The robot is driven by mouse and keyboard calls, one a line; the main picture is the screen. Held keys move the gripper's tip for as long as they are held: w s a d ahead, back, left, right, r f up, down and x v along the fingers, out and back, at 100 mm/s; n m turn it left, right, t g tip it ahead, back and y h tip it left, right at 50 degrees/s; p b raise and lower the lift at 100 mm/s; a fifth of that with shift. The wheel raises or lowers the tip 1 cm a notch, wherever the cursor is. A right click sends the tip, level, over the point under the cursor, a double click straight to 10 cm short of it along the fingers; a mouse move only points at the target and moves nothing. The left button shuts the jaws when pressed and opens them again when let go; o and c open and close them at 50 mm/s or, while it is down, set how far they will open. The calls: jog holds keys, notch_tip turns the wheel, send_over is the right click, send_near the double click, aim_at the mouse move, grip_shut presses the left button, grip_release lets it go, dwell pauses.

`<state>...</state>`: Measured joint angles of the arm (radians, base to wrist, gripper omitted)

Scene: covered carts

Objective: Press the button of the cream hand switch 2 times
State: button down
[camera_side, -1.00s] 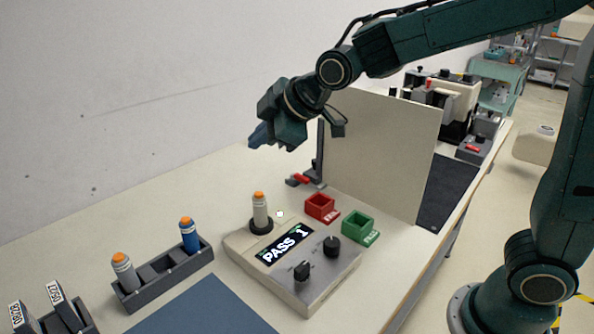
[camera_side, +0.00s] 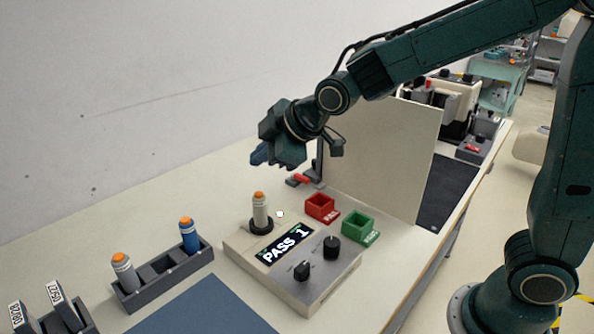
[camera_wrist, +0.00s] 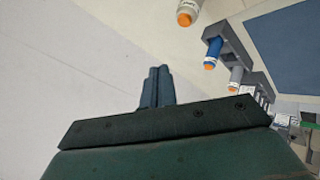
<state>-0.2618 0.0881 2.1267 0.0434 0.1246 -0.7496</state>
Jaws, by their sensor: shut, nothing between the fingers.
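The cream hand switch (camera_side: 260,209) stands upright in the dark round socket of the tester (camera_side: 240,244), its orange button on top. The tester's display (camera_side: 286,245) reads "PASS 1". In the wrist view, the cream switch (camera_wrist: 189,9) is partly cut off at the top edge. My gripper (camera_side: 259,155) is shut and empty, above the switch and apart from its button. The wrist view also shows the blue fingers of my gripper (camera_wrist: 157,72) closed together.
A rack (camera_side: 165,278) holds a blue switch (camera_side: 188,235) and a greyish one (camera_side: 123,271). A red bin (camera_side: 320,208) and a green bin (camera_side: 358,226) stand right of the tester. An upright cream panel (camera_side: 385,155) is behind. A blue mat (camera_side: 205,310) lies in front.

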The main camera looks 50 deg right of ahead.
send_over(264, 197)
jog(key=shift+s+a+f, duration=0.1)
jog(key=shift+f, duration=2.35)
jog(key=shift+f, duration=0.9)
dwell(1.3)
jog(key=shift+r, duration=0.9)
jog(key=shift+r, duration=2.5)
